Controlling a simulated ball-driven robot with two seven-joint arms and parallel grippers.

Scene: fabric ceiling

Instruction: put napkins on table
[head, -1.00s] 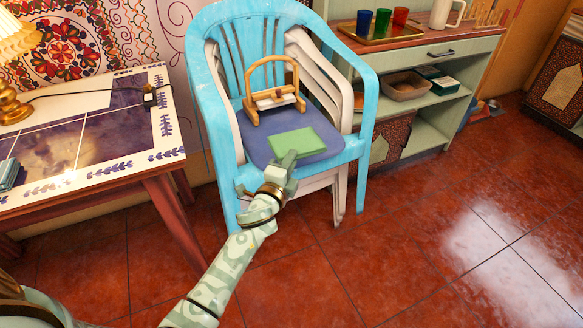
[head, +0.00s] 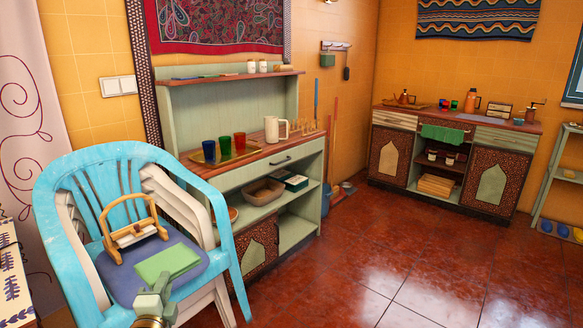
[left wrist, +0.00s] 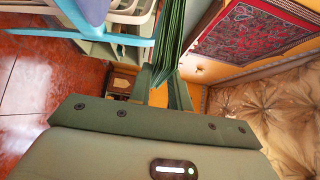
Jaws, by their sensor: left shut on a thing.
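My left gripper (head: 155,298) is shut on the green napkins (head: 168,262), at their near edge, over the blue-grey seat of the turquoise chair (head: 222,235). In the left wrist view the napkins (left wrist: 176,45) show edge-on as a thin striped green stack between the fingers (left wrist: 164,90). I cannot tell whether they still touch the seat. A wooden napkin holder (head: 133,234) stands on the seat just behind them. Only a strip of the patterned table (head: 14,275) shows at the left edge. My right gripper is not in view.
A green shelf unit with a wooden counter (head: 275,153) stands right of the chair, with a tray of coloured cups (head: 223,147) and a pitcher (head: 276,130). A cabinet (head: 388,160) is at the back. The red tiled floor (head: 350,255) is open at the right.

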